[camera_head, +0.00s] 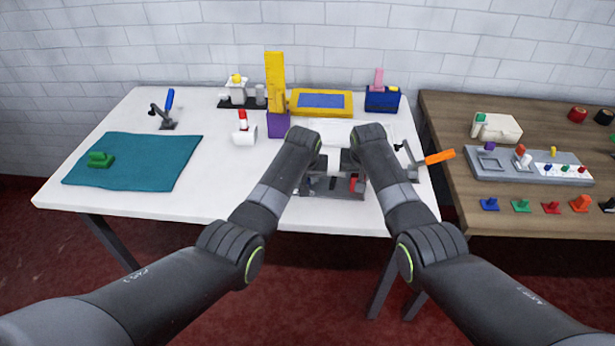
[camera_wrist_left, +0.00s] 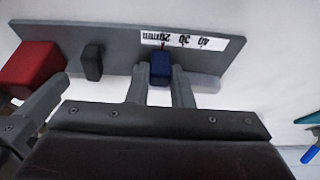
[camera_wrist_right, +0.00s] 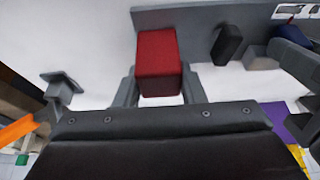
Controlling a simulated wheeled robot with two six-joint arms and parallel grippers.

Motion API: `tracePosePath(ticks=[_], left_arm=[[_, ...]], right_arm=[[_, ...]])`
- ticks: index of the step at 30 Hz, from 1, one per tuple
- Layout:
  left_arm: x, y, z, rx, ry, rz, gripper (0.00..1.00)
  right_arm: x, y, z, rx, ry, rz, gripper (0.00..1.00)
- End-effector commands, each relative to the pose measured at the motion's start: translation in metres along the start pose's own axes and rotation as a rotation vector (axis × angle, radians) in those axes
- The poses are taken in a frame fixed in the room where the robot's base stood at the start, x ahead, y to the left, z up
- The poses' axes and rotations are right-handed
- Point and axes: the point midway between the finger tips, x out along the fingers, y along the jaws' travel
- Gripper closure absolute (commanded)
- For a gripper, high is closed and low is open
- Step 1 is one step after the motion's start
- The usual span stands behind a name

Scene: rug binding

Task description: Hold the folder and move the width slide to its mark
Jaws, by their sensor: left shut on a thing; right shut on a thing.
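The folder (camera_head: 330,188) is a grey fixture near the table's front edge, partly hidden by my arms. Its grey plate (camera_wrist_left: 115,38) carries a white scale strip (camera_wrist_left: 215,43) reading 20, 30 and 40 mm, upside down in the left wrist view. A blue block (camera_wrist_left: 160,70), apparently the width slide, sits below the strip, near the 20 end. My left gripper (camera_wrist_left: 160,88) is shut on it. My right gripper (camera_wrist_right: 158,88) is shut on the folder's red block (camera_wrist_right: 157,52), which also shows in the head view (camera_head: 356,183). A black knob (camera_wrist_left: 92,62) stands between the two blocks.
A clamp with an orange handle (camera_head: 438,157) stands close to the right of my right gripper. A white roll holder (camera_head: 244,133), a purple block (camera_head: 278,125) and a teal cloth (camera_head: 135,165) lie to the left. A wooden table (camera_head: 455,185) stands at right.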

Motion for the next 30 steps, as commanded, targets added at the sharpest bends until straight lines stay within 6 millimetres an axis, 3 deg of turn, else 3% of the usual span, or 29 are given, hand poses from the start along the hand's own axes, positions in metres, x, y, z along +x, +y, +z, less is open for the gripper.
tracePosePath(ticks=[1, 6, 19, 30], left_arm=[[0.000, -0.002, 0.000, -0.001, 0.000, -0.004, 0.76], [0.000, -0.002, 0.000, -0.001, 0.000, -0.003, 0.58], [-0.007, -0.001, -0.001, -0.001, 0.002, -0.002, 0.58], [-0.054, -0.001, -0.001, -0.001, 0.003, -0.001, 0.58]], right_arm=[[0.000, 0.001, 0.000, 0.000, 0.000, 0.001, 1.00], [0.000, 0.001, 0.000, -0.001, 0.000, 0.002, 1.00], [0.000, 0.001, 0.000, -0.001, 0.000, 0.003, 1.00], [0.000, 0.001, 0.000, 0.000, 0.000, 0.003, 1.00]])
